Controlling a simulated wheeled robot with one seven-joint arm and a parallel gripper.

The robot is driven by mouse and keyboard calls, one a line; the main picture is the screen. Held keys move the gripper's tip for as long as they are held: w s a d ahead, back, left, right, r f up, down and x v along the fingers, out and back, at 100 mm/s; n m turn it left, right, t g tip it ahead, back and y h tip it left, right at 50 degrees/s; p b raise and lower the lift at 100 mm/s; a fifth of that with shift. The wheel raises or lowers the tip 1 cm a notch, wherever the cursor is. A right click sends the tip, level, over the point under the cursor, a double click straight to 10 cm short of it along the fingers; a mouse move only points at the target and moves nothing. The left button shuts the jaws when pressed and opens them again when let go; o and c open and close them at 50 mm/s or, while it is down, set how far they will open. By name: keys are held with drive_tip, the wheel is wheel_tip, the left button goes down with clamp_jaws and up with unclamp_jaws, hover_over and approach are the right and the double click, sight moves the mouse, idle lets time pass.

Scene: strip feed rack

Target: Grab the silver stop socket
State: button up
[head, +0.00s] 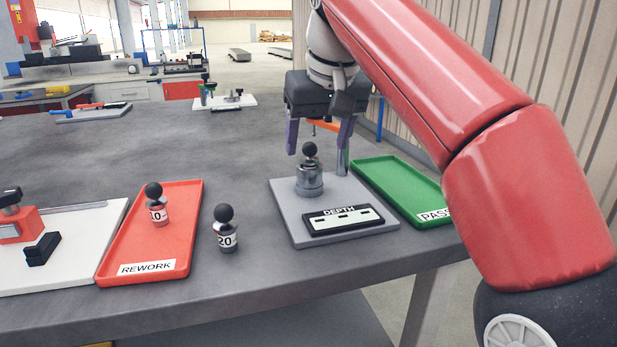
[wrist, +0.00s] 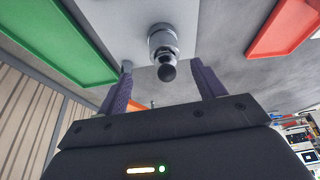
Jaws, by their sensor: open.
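The silver stop socket (head: 309,184) stands upright on the grey DEPTH plate (head: 287,212). A piece with a black ball top (head: 310,150) rises from it; I cannot tell whether the two are separate. My gripper (head: 317,160) is open above the socket, its purple fingers apart on either side of the ball. In the wrist view the silver socket (wrist: 160,36) and black ball (wrist: 166,72) lie between the fingers, with nothing gripped. I cannot tell whether a finger touches the ball.
A green PASS tray (head: 385,180) lies right of the plate. A red REWORK tray (head: 185,250) holds another ball-topped piece (head: 158,215). A white board (head: 90,260) is far left. The table behind is mostly clear.

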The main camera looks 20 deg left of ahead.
sight(312, 161)
drive_tip(key=b+x, duration=0.1)
drive_tip(key=x, duration=0.1)
drive_tip(key=b+x, duration=0.1)
drive_tip(key=x, duration=0.1)
drive_tip(key=s+x, duration=0.1)
drive_tip(key=x, duration=0.2)
drive_tip(key=shift+a+f+b, duration=0.2)
drive_tip(key=shift+b, duration=0.2)
drive_tip(key=shift+c, duration=0.2)
drive_tip(key=c, duration=1.2)
